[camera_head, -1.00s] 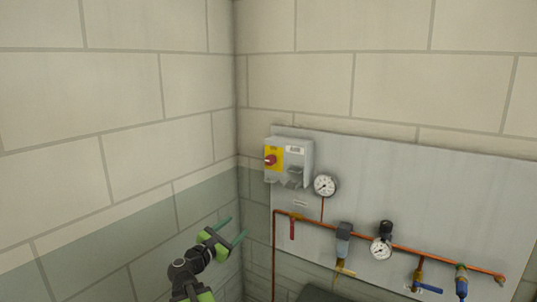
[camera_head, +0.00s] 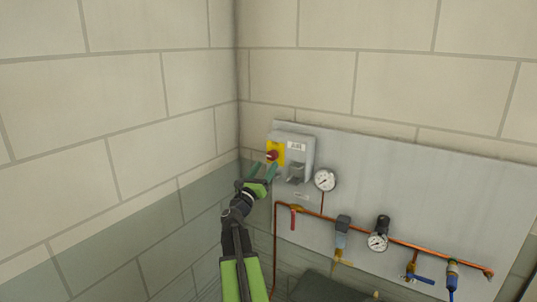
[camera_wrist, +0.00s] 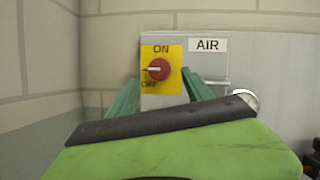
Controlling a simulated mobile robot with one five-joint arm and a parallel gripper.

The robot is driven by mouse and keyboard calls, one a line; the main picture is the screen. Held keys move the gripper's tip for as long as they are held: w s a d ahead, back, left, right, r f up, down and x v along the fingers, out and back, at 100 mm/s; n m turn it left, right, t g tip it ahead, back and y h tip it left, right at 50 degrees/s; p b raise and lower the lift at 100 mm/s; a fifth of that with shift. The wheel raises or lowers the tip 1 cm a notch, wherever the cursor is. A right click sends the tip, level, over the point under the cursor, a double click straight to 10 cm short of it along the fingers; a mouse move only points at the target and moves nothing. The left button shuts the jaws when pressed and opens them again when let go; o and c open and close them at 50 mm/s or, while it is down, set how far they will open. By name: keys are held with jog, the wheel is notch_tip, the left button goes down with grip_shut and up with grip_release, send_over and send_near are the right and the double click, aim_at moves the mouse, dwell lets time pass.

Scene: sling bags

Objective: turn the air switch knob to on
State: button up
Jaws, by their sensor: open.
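The air switch is a grey box (camera_head: 302,148) on the wall panel, with a yellow plate and a red knob (camera_head: 271,155). In the wrist view the red knob (camera_wrist: 159,69) sits on the yellow plate (camera_wrist: 173,87), with ON above it and OFF at its lower left. The knob's light mark points left, near OFF. An AIR label (camera_wrist: 208,45) is at the right. My gripper (camera_head: 265,169) is open just below and in front of the knob. In the wrist view its green fingers (camera_wrist: 161,92) stand either side of the plate's lower part. I cannot tell whether they touch anything.
A gauge (camera_head: 325,180) is right of the box. A copper pipe (camera_head: 335,219) with a red-handled valve (camera_head: 293,217), regulator gauge (camera_head: 377,242) and blue valves runs below. The block wall corner is close at the left.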

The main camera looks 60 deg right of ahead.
aim_at(271, 158)
jog(key=p+x, duration=0.1)
jog(key=x, duration=0.4)
jog(key=shift+d, duration=0.2)
